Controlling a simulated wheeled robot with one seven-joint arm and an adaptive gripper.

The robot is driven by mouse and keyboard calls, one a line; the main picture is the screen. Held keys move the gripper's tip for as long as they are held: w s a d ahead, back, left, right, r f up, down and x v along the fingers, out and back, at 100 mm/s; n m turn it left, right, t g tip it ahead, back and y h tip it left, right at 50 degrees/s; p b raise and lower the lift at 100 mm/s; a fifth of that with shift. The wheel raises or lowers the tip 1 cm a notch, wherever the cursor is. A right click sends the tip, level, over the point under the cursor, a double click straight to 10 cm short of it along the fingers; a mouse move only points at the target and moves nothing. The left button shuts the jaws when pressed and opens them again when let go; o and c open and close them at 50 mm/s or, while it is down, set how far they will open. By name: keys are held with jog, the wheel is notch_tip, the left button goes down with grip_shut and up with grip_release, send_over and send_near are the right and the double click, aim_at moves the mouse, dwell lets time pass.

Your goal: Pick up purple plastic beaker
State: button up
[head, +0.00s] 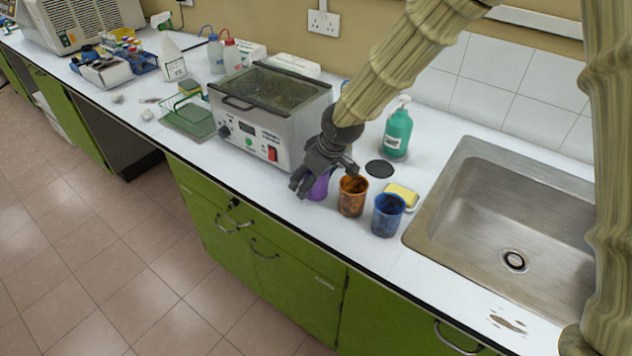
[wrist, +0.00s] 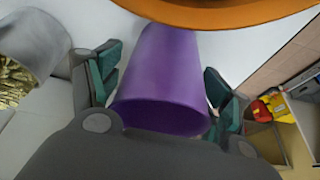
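The purple plastic beaker (head: 318,187) stands on the white counter near its front edge, mostly hidden behind my gripper in the head view. In the wrist view the purple beaker (wrist: 165,75) lies between the two fingers of my gripper (wrist: 163,90). The green finger pads flank it closely on both sides, and I see no clear sign of squeezing. In the head view my gripper (head: 322,180) is low over the counter at the beaker.
An orange-brown beaker (head: 352,197) stands close to the right of the purple one, with a blue beaker (head: 387,216) beyond it. A grey water bath (head: 265,120) stands close behind on the left. A yellow sponge (head: 402,194), green bottle (head: 397,132) and sink (head: 480,215) are to the right.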

jog(key=c, duration=0.6)
jog(key=shift+r, duration=0.1)
